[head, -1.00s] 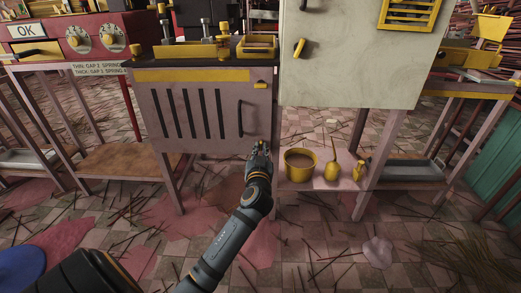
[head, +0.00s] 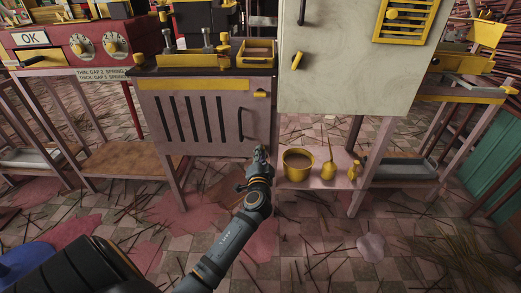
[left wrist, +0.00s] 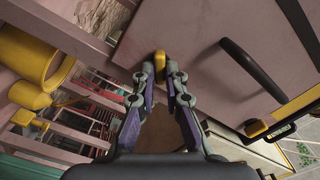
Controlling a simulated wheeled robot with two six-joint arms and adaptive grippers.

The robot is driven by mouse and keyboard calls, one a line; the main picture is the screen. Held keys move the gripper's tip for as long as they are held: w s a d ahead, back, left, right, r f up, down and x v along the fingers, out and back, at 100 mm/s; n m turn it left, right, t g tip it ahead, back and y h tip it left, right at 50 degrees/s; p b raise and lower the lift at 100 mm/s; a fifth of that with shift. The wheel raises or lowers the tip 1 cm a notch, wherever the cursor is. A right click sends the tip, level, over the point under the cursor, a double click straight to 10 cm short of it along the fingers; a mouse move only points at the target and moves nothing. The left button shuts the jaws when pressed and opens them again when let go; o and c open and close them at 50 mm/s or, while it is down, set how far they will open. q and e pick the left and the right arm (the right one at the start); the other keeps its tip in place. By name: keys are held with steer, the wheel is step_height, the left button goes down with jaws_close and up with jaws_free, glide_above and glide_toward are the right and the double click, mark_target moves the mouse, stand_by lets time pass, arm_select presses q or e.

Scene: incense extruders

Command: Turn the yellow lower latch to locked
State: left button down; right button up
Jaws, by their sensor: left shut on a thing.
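The yellow lower latch (left wrist: 158,62) is a small rounded piece on the lower corner of the pink slotted cabinet door (head: 180,118). In the left wrist view it sits between the tips of my left gripper (left wrist: 162,76), which is shut on it. In the head view my left gripper (head: 261,158) is at the door's lower right corner and mostly covers the latch. Its exact turn is hard to tell. A yellow upper latch (head: 260,94) is at the door's upper right, and it also shows in the left wrist view (left wrist: 256,128). My right gripper is not in view.
A dark door handle (head: 241,124) stands out between the two latches. A yellow pot (head: 298,163) and yellow bottles (head: 328,172) stand on a low shelf just right of my gripper. A pale cabinet (head: 350,60) hangs above. Sticks litter the floor.

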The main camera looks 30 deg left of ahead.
arm_select(q)
steer(key=shift+f+m+p, duration=0.1)
steer(key=shift+m+p, duration=1.55)
steer(key=shift+m, duration=1.95)
steer(key=c, duration=1.4)
jaws_free()
steer(key=shift+d, duration=0.1)
steer(key=v, duration=1.2)
